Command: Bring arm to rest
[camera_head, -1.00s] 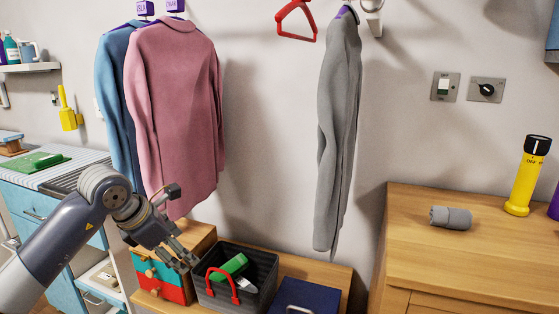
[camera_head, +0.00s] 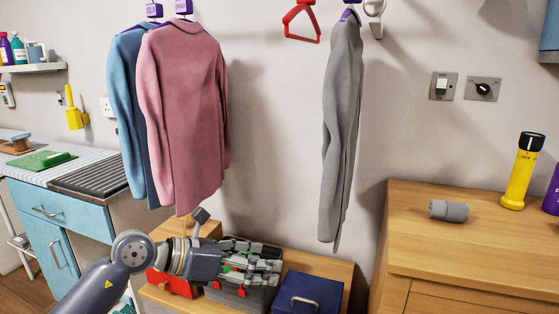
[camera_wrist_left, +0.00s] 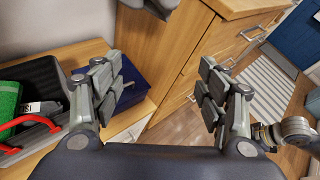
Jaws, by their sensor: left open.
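My left gripper (camera_head: 274,265) is in the lower middle of the head view, its fingers pointing right in front of the dark basket (camera_head: 240,300). In the left wrist view the gripper (camera_wrist_left: 160,92) shows its two fingers wide apart with nothing between them. The basket (camera_wrist_left: 48,82) is left of the fingers there, with a green item (camera_wrist_left: 10,105) and a red handle (camera_wrist_left: 25,122). My right gripper is not in the head view.
A blue box (camera_head: 308,294) stands on the low wooden bench, close right of my fingers. Pink (camera_head: 185,110) and grey (camera_head: 342,130) garments hang above. A wooden cabinet (camera_head: 480,250) with a grey roll (camera_head: 449,211) and yellow torch (camera_head: 522,170) is at right.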

